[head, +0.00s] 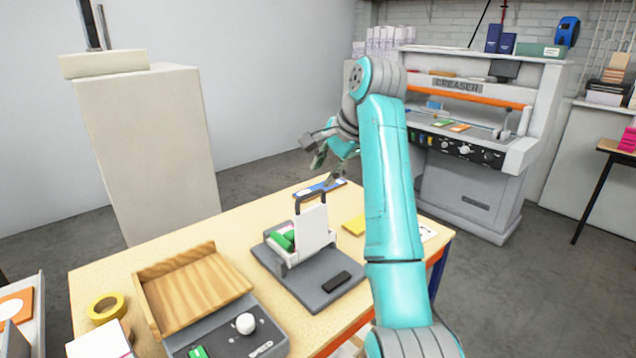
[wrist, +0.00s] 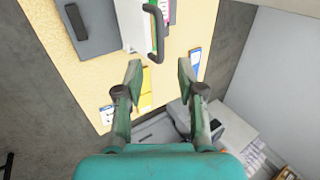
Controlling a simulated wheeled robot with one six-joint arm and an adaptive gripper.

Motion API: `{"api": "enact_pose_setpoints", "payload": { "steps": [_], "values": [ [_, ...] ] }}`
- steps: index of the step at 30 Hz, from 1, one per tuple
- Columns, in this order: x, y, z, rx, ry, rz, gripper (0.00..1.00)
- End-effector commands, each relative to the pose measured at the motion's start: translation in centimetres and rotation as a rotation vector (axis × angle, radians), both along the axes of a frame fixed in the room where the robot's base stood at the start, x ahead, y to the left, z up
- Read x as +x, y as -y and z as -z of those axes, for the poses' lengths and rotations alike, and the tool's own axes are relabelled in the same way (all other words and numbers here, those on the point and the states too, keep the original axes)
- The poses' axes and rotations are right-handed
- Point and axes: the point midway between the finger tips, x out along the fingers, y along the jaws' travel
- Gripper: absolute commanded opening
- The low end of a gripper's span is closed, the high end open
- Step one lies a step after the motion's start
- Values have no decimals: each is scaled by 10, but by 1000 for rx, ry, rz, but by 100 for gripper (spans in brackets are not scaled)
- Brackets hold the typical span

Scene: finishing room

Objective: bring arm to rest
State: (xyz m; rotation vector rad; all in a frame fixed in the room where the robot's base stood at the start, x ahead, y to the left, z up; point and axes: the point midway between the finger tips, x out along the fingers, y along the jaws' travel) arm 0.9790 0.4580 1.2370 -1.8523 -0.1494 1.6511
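My arm (head: 388,180) is teal with grey joints and reaches up from the front of the head view, bent over the right part of the table. My gripper (wrist: 160,75) is open in the wrist view, with its two fingers wide apart and nothing between them. In the head view my gripper (head: 333,165) is partly hidden behind the arm's wrist and hangs above the far edge of the table. It is apart from the table and from the things on it.
The wooden table (head: 225,225) holds a grey machine with a black handle (head: 310,195), a wooden tray (head: 192,292), yellow tape (head: 105,307), a yellow pad (head: 354,225) and a blue card (head: 320,188). A creaser (head: 460,150) stands beyond. Grey floor (head: 480,290) is clear at right.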

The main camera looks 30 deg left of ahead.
Motion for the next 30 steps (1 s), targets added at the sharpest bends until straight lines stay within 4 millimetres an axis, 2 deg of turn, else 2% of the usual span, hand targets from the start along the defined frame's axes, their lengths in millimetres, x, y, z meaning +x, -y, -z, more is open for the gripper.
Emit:
{"api": "enact_pose_setpoints", "payload": {
  "steps": [6, 22, 26, 30],
  "values": [
    [-3, 9, -15, 0, 0, 0, 38],
    [-4, 9, -15, 0, 0, 1, 38],
    [2, 13, 0, 8, 4, 16, 38],
    [15, 24, 41, 33, 23, 58, 38]
  ]
}}
